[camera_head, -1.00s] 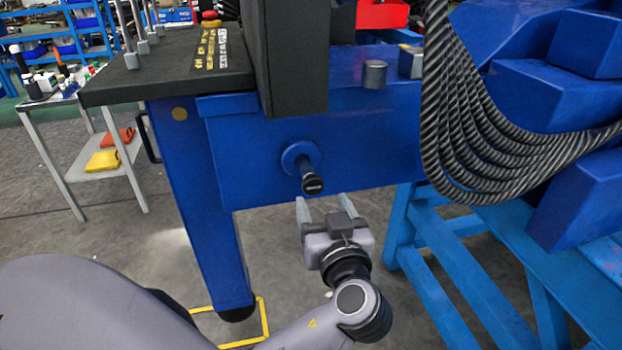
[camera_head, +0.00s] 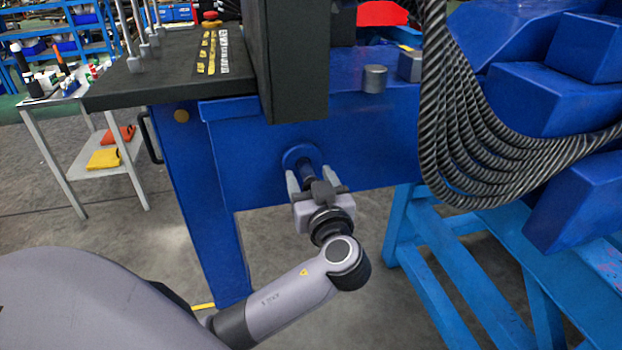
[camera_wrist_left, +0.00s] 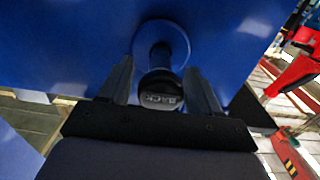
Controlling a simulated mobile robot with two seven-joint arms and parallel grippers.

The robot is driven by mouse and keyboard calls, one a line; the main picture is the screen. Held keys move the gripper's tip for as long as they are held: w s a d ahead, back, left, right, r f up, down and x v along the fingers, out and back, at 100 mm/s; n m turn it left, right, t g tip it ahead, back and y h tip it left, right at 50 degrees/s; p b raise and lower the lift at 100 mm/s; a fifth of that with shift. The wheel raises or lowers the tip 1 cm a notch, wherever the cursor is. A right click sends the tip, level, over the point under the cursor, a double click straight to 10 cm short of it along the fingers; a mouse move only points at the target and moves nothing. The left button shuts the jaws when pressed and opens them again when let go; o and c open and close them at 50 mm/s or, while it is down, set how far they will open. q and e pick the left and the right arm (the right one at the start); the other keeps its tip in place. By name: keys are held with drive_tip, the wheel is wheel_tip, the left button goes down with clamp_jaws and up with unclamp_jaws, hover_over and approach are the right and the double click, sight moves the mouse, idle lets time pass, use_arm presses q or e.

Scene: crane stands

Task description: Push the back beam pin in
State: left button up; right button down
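The back beam pin (camera_wrist_left: 160,88) is a dark pin with a round black end cap lettered "BACK". It sticks out of a round blue collar (camera_head: 302,157) on the blue beam (camera_head: 370,140). My left gripper (camera_head: 312,178) is in front of the pin with its fingers apart. In the left wrist view the pin's end lies between the two open fingers (camera_wrist_left: 160,82), with a gap showing near the fingertips. In the head view the gripper hides most of the pin's end. My right gripper is not in view.
Thick black ropes (camera_head: 465,150) hang to the right of the beam. A dark upright post (camera_head: 293,60) stands above the collar. A blue leg (camera_head: 205,200) is to the left and a light blue stand (camera_head: 460,270) to the right. A small cart (camera_head: 85,150) stands at far left.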

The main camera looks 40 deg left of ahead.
sight(300, 155)
use_arm(q)
clamp_jaws()
drive_tip(key=b+x, duration=0.2)
drive_tip(key=x, duration=0.2)
drive_tip(key=shift+w+a+f, duration=0.1)
drive_tip(key=shift+w+a, duration=0.2)
drive_tip(key=shift+r, duration=0.3)
drive_tip(key=shift+o, duration=0.2)
unclamp_jaws()
drive_tip(key=shift+o, duration=0.7)
drive_tip(key=shift+a+f, duration=0.1)
